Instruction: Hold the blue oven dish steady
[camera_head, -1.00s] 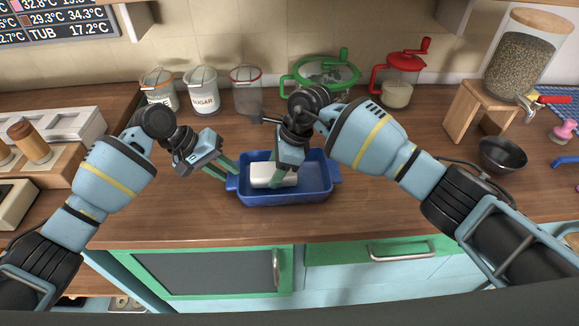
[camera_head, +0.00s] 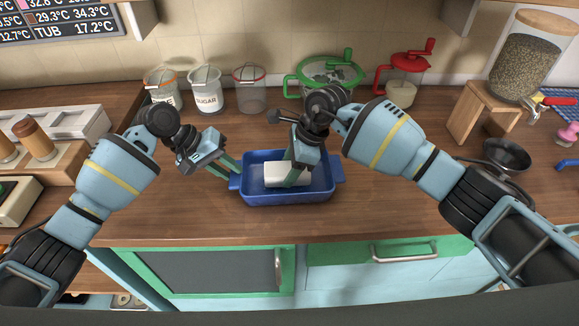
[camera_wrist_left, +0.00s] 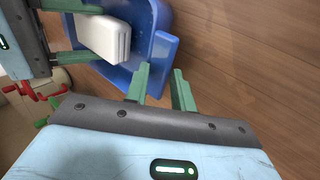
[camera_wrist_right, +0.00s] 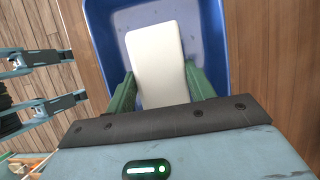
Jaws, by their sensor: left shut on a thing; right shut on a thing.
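The blue oven dish (camera_head: 288,197) stands on the wooden counter; it also shows in the left wrist view (camera_wrist_left: 147,22) and the right wrist view (camera_wrist_right: 98,22). My left gripper (camera_head: 236,176) is shut on the dish's left handle (camera_wrist_left: 165,48). A white block (camera_head: 274,175) lies inside the dish. My right gripper (camera_head: 294,180) reaches down into the dish and is shut on the block, with one finger on each side of it in the right wrist view (camera_wrist_right: 160,74). The fingers partly hide the block in the head view.
Several jars, including a sugar jar (camera_head: 205,92), a green-rimmed bowl (camera_head: 330,72) and a red-lidded jug (camera_head: 403,90), stand behind the dish. A grain dispenser (camera_head: 528,55) and black bowl (camera_head: 507,155) are at right. The counter in front of the dish is clear.

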